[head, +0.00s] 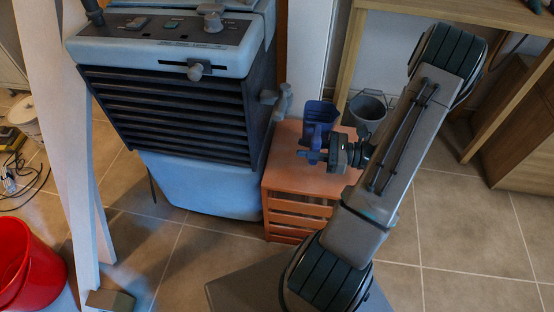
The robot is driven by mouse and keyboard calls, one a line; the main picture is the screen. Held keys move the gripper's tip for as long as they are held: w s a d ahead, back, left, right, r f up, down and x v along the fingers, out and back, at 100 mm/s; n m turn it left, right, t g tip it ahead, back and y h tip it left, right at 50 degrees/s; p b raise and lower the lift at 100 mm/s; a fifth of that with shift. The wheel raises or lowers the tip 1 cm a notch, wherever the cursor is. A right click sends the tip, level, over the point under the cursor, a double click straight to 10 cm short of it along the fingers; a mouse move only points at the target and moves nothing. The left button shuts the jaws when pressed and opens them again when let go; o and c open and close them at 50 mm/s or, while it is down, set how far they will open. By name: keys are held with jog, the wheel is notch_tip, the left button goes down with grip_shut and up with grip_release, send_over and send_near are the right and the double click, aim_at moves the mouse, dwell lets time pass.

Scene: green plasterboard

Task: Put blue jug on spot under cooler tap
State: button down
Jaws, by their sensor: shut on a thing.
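The blue jug (321,112) is near the middle of the head view, over or on the back of an orange slatted crate (284,182). My gripper (319,147) is shut on the jug, on its near side, and hides part of it. The cooler (165,110) stands to the left, with a grey tap (284,100) on its right side. The jug is to the right of the tap and slightly lower in the picture. I cannot tell whether the jug's base touches the crate. No marked spot is clearly visible on the crate top.
A grey bucket (367,111) stands just behind and right of the jug. A wooden table (470,12) is at the right. A white post (62,130) and a red bucket (30,268) are at the left. Tiled floor in front of the cooler is clear.

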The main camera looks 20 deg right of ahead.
jog(key=b+x, duration=0.1)
jog(key=x, duration=0.8)
jog(key=shift+s+d+f+b, duration=0.15)
jog(key=shift+f+b, duration=0.5)
jog(key=shift+f, duration=0.95)
jog(key=shift+d+f+b, duration=0.1)
jog(key=shift+f+b, duration=0.55)
jog(key=shift+f, duration=0.95)
jog(key=shift+a+f, duration=0.15)
jog(key=shift+f, duration=0.15)
jog(key=c, duration=1.2)
grip_release()
jog(key=shift+f, duration=0.1)
jog(key=shift+o, duration=0.2)
